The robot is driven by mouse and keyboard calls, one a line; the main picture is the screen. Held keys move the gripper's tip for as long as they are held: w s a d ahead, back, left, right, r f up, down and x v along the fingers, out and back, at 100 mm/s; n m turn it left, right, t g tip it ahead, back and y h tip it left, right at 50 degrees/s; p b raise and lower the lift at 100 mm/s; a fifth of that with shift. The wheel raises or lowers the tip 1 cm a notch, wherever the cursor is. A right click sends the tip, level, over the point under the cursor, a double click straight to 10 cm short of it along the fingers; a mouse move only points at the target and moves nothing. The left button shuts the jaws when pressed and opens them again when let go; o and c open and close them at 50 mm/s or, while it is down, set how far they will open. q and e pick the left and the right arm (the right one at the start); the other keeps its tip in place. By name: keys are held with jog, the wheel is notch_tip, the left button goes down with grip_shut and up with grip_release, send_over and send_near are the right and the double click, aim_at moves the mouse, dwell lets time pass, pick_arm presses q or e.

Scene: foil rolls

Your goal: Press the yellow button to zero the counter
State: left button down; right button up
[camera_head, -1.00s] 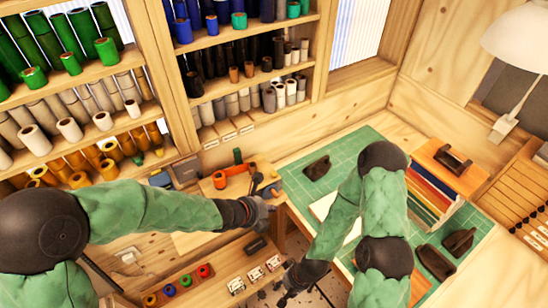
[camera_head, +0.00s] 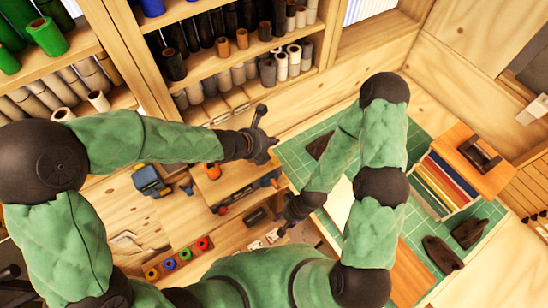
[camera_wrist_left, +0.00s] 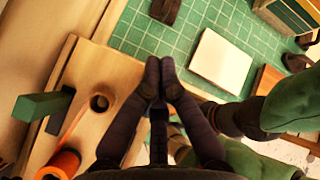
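My left gripper (camera_head: 264,146) is over the small wooden bench (camera_head: 232,185), beside the green mat. In the left wrist view its two fingers (camera_wrist_left: 160,72) are together with nothing seen between them. My right gripper (camera_head: 284,228) is lower, in front of the bench area; its fingers are too small and dark to read. I cannot make out a yellow button or a counter for certain. A blue-and-dark device (camera_head: 147,181) stands left of the bench, and small white units (camera_head: 272,237) are partly hidden by my right gripper.
An orange roll (camera_wrist_left: 62,163), a green block (camera_wrist_left: 42,105) and a round hole (camera_wrist_left: 99,103) are on the bench in the left wrist view. The green mat (camera_head: 295,157) holds a pale pad (camera_wrist_left: 221,59). Colored rolls (camera_head: 186,254) lie in a row below. Shelves of rolls stand behind.

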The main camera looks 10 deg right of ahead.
pick_arm(q)
jog(key=b, duration=0.7)
send_over(272, 162)
notch_tip(272, 162, down, 8)
jog(key=shift+r, duration=0.1)
jog(key=shift+f+b, duration=0.4)
jog(key=shift+f, duration=0.15)
dwell(0.7)
jog(key=shift+f+b, duration=0.4)
jog(key=shift+b, duration=0.2)
jog(key=shift+f+b, duration=0.45)
jog(key=shift+b, duration=0.1)
dwell(0.7)
dwell(0.3)
jog(key=shift+r+p, duration=0.8)
jog(key=shift+r, duration=0.15)
